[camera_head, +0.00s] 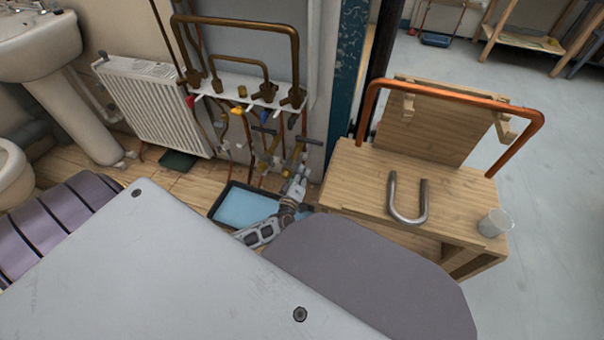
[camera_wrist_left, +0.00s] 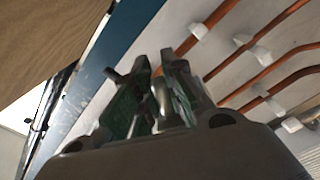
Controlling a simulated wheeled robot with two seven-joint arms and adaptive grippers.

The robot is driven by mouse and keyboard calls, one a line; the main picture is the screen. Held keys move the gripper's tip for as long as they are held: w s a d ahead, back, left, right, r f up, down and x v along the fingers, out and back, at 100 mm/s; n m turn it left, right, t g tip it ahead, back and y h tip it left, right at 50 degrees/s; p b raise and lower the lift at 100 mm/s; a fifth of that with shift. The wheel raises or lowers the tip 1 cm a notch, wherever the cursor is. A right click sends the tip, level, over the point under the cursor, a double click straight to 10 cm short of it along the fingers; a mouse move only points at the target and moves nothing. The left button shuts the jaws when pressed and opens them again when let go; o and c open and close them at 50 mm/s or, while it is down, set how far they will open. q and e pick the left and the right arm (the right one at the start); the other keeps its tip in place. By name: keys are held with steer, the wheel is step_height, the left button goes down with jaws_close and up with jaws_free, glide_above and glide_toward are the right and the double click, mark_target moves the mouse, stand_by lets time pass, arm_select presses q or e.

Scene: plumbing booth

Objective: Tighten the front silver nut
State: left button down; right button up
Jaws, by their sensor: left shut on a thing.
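My left gripper (camera_head: 297,187) is low among the pipe fittings, beside the right one of two brass valves (camera_head: 296,158) with dark T-shaped handles. In the left wrist view my left gripper (camera_wrist_left: 160,88) has its fingers close together, with a small silver fitting (camera_wrist_left: 160,97) between them. The fingers hide most of this fitting, and I cannot make out the nut's faces. The left brass valve (camera_head: 265,160) stands just to the left. My right gripper is not in view.
A black tray (camera_head: 215,212) with a blue inside lies under the fittings. A radiator (camera_head: 150,105) and sink (camera_head: 38,45) stand left.

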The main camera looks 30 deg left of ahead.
arm_select(q)
steer(key=shift+a+f+m+p, duration=0.1)
steer(key=shift+m+p, duration=0.2)
steer(key=shift+f, duration=0.15)
steer(key=c, duration=1.5)
jaws_free()
steer(key=shift+o, duration=0.2)
steer(key=shift+b, duration=0.35)
